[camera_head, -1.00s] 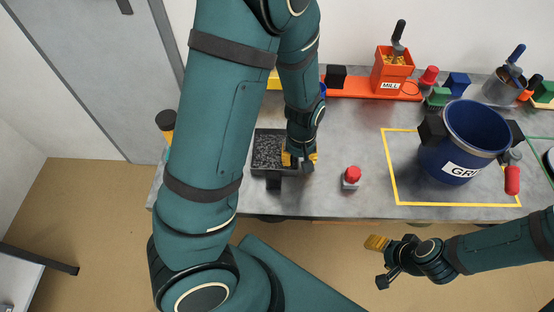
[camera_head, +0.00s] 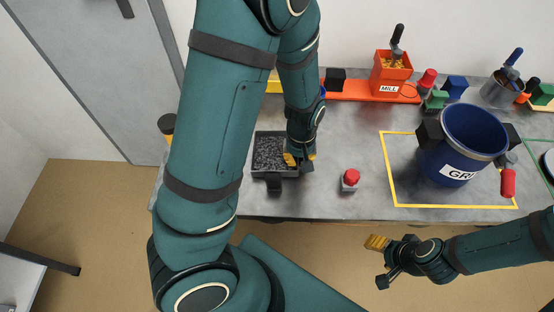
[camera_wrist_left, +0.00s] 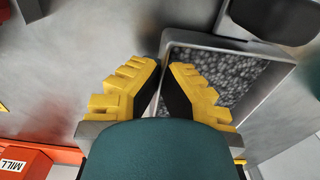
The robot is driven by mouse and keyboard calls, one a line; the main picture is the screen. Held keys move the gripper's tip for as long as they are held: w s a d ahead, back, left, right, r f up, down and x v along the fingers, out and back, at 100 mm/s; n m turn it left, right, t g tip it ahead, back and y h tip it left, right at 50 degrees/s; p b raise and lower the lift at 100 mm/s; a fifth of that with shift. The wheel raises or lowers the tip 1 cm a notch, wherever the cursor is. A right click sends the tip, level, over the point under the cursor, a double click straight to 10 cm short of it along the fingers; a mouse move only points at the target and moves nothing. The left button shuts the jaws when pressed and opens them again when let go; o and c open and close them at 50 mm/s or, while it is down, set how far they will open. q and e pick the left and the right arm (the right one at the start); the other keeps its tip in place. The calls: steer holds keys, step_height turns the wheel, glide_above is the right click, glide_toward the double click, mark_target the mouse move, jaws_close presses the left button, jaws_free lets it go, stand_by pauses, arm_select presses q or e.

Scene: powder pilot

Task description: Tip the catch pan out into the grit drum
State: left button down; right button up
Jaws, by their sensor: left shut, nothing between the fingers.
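The catch pan (camera_head: 256,150) is a dark rectangular tray of grey grit with a black handle block (camera_head: 274,184) on its front side. It lies level on the bench; its rim also shows in the left wrist view (camera_wrist_left: 268,49). My left gripper (camera_head: 301,159) is shut and empty at the pan's right edge; I cannot tell whether it touches the rim. Its yellow fingers show in the left wrist view (camera_wrist_left: 162,66). The grit drum (camera_head: 447,154) is a blue tub with dark side blocks, standing upright at right. My right gripper (camera_head: 379,262) is open and empty in front of the bench.
A red button (camera_head: 351,177) stands between pan and drum. Yellow tape (camera_head: 388,172) frames the drum's place. An orange mill (camera_head: 391,75) and a metal pot (camera_head: 499,91) stand at the back. A red-handled tool (camera_head: 508,183) is beside the drum.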

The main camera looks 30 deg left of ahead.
arm_select(q)
steer(key=shift+r+p, duration=1.65)
steer(key=shift+r, duration=0.2)
